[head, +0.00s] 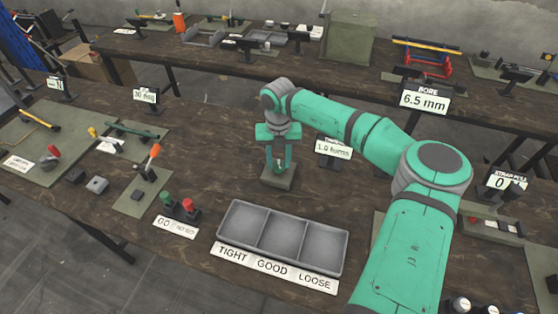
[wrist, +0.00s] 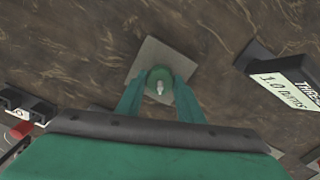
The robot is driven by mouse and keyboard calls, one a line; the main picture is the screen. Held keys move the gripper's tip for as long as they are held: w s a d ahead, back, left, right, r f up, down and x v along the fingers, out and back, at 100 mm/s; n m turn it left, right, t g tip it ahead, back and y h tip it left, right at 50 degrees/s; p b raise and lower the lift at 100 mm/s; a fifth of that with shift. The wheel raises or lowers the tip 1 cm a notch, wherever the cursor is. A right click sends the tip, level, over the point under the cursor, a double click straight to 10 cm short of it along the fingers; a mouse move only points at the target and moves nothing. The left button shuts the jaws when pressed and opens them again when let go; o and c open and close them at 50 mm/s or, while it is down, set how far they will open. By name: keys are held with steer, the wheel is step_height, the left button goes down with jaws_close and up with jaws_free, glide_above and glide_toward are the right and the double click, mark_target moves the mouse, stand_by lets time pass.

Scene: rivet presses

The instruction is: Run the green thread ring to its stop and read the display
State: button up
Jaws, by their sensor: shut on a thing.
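The green thread ring (wrist: 160,80) sits on a small square grey-green base (wrist: 145,58), with a pale stud tip showing at its centre. In the head view the base (head: 279,179) stands on the bench behind the tray, and my fingers partly hide the ring. My gripper (head: 278,163) points straight down over the base, shut on the ring with one finger on each side. The display (head: 333,149) stands just right of the base and reads 1.0 turns. It also shows tilted in the wrist view (wrist: 285,85).
A three-part tray (head: 231,234) marked TIGHT, GOOD and LOOSE lies in front. A BORE display (head: 424,100) reads 6.5 mm behind my arm. Bare bench lies left of the base.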

mark_target(278, 163)
steer(key=shift+w+a+r, duration=0.15)
steer(key=o, duration=1.1)
steer(key=shift+c, duration=0.2)
step_height(278, 163, up, 11)
steer(key=shift+f, duration=0.2)
stand_by(0.4)
